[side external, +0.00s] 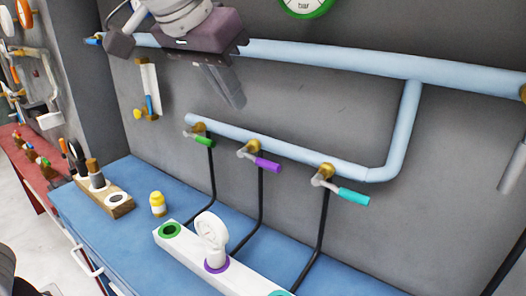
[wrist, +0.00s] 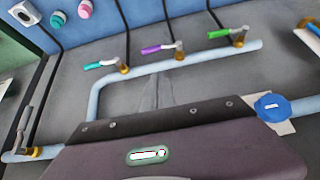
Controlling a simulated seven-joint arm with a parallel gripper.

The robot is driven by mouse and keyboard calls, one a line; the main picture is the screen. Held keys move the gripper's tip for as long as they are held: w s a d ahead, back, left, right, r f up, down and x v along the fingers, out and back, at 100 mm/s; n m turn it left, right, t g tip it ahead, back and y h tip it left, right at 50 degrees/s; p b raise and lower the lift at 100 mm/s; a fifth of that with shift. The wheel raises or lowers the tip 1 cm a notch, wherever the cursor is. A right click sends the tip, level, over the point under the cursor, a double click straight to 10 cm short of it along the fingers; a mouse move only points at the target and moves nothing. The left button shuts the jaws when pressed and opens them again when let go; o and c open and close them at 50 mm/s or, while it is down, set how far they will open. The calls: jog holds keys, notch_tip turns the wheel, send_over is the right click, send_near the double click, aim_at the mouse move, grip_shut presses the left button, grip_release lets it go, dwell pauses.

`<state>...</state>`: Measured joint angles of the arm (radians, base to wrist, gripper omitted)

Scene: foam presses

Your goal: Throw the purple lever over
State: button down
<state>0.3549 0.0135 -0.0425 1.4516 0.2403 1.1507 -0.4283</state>
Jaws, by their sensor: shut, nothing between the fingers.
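The purple lever (side external: 267,164) is the middle one of three levers on the lower blue pipe. It points right and slightly down from its brass valve. It also shows in the wrist view (wrist: 152,49), between the teal and green levers. My gripper (side external: 236,103) is shut and empty, above and left of the purple lever, apart from it. In the wrist view its slim grey fingers (wrist: 153,82) look faint against the wall, below the purple lever in the picture.
The green lever (side external: 197,138) and teal lever (side external: 350,195) flank the purple one. Below, a white block (side external: 260,281) with coloured rings stands on the blue bench (side external: 130,222), bearing a white upright piece (side external: 211,231). Black hoses run down from the valves. A yellow jar (side external: 157,204) stands left.

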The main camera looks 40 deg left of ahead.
jog(key=shift+w+d+r, duration=0.25)
jog(key=shift+w+d, duration=0.6)
send_over(266, 166)
jog(key=f, duration=0.8)
jog(key=shift+w+f, duration=0.35)
jog(key=shift+f, duration=0.05)
jog(key=shift+s+f, duration=0.2)
jog(key=shift+f, duration=0.4)
jog(key=shift+s+f, duration=0.15)
jog(key=shift+f, duration=0.45)
jog(key=shift+s+f, duration=0.1)
jog(key=shift+f, duration=0.45)
jog(key=shift+d+f, duration=0.1)
